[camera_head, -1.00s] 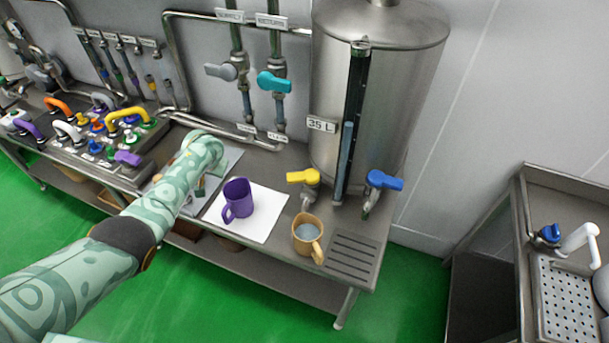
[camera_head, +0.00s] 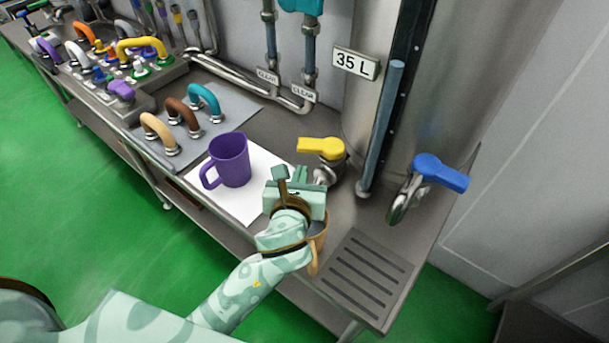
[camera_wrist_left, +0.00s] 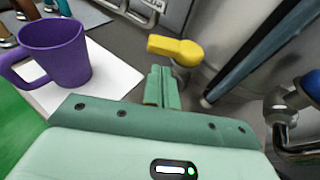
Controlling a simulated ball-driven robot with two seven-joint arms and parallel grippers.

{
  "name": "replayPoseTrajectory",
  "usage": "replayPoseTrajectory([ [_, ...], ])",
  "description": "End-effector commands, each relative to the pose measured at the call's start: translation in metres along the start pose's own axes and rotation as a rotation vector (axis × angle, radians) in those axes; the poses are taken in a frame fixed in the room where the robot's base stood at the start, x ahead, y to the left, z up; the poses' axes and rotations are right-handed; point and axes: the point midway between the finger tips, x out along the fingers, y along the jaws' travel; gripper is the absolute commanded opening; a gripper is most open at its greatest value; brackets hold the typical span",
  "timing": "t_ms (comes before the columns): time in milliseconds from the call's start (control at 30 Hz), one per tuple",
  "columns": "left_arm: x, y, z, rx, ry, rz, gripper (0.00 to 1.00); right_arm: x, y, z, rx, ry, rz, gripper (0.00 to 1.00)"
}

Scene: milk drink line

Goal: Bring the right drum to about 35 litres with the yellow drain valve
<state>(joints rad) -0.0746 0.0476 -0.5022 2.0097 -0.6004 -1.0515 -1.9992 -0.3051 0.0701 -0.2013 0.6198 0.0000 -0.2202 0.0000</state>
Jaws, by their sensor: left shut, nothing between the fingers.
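The right drum (camera_head: 450,90) is a steel tank with a "35 L" sign (camera_head: 356,63) and a blue-grey sight tube (camera_head: 381,125). The yellow drain valve (camera_head: 322,147) has its handle pointing left, low at the drum's left front; it also shows in the left wrist view (camera_wrist_left: 176,48). My left gripper (camera_head: 292,175) is shut and empty, just in front of and below the yellow handle, apart from it. In the left wrist view its fingers (camera_wrist_left: 161,86) are together below the handle. The tan mug (camera_head: 318,248) is mostly hidden behind my left gripper. My right gripper is not in view.
A purple mug (camera_head: 231,160) stands on a white sheet (camera_head: 246,205) left of my gripper. A blue valve (camera_head: 438,172) is at the right of the drum. A slotted drain area (camera_head: 365,270) lies in front. Coloured handles (camera_head: 158,133) stand farther left.

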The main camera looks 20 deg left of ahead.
Motion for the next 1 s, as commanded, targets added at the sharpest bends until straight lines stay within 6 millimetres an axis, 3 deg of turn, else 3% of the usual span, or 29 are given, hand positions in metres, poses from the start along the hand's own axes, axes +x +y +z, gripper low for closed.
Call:
replayPoseTrajectory([
  [200, 0.043, 0.0, -0.003, 0.0, 0.001, 0.0, 0.0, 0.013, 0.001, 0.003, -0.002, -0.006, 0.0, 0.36],
  [400, 0.067, 0.0, -0.002, -0.001, 0.002, -0.001, 0.0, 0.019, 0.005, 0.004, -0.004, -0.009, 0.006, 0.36],
  [1000, 0.074, 0.002, 0.001, 0.006, 0.001, -0.015, 0.0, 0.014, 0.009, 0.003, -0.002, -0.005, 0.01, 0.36],
])
